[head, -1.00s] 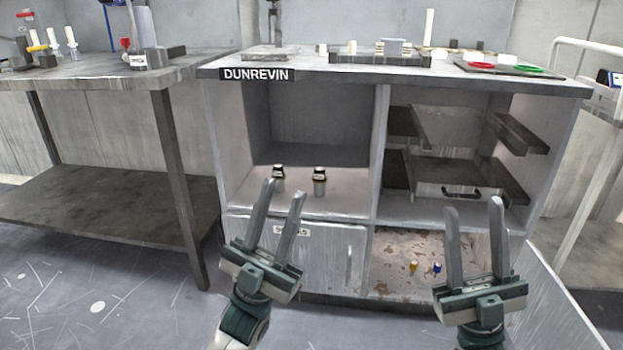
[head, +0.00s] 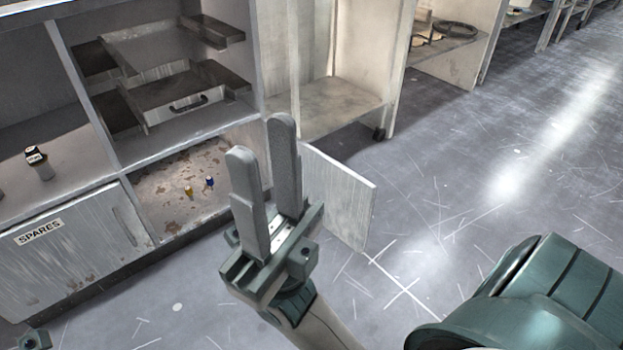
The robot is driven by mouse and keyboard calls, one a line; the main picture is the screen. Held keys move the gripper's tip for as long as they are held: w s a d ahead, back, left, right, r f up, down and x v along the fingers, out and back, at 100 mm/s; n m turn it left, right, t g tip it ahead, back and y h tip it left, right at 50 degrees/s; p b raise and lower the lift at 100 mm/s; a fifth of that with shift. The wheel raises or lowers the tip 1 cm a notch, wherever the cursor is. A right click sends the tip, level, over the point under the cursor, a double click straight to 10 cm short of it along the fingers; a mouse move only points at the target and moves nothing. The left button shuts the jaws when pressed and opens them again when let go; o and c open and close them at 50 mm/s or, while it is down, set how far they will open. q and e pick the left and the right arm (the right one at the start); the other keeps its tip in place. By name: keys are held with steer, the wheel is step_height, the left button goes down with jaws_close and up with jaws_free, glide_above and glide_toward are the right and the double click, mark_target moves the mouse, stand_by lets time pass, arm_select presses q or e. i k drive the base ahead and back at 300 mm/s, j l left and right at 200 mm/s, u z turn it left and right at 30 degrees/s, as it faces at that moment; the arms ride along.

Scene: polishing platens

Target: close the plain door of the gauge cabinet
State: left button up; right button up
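The plain door (head: 343,202) is a grey panel that stands wide open, swung out from the lower right compartment (head: 205,178) of the gauge cabinet (head: 118,168). My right gripper (head: 261,135) is open and empty, fingers pointing up, with a gap between them. In the picture it is just left of the door and overlaps its hinge side; I cannot tell whether it touches. A small corner of my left gripper shows at the lower left; its fingers are out of sight. The other lower door (head: 75,248), labelled SPARES, is shut.
A dark-capped jar (head: 40,163) stands on the shelf above. A pale open unit (head: 335,105) stands right of the cabinet. The floor (head: 450,190) right of the door is clear.

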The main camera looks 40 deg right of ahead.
mark_target(348, 197)
steer(key=l+u, duration=0.1)
steer(key=l, duration=1)
steer(key=k+l+u, duration=0.15)
steer(key=l, duration=0.9)
steer(key=k+l+u, duration=0.15)
steer(key=l, duration=0.4)
steer(key=l+u, duration=0.1)
steer(key=l, duration=0.4)
steer(key=k+l, duration=0.2)
steer(key=l, duration=0.35)
steer(key=i+u, duration=0.05)
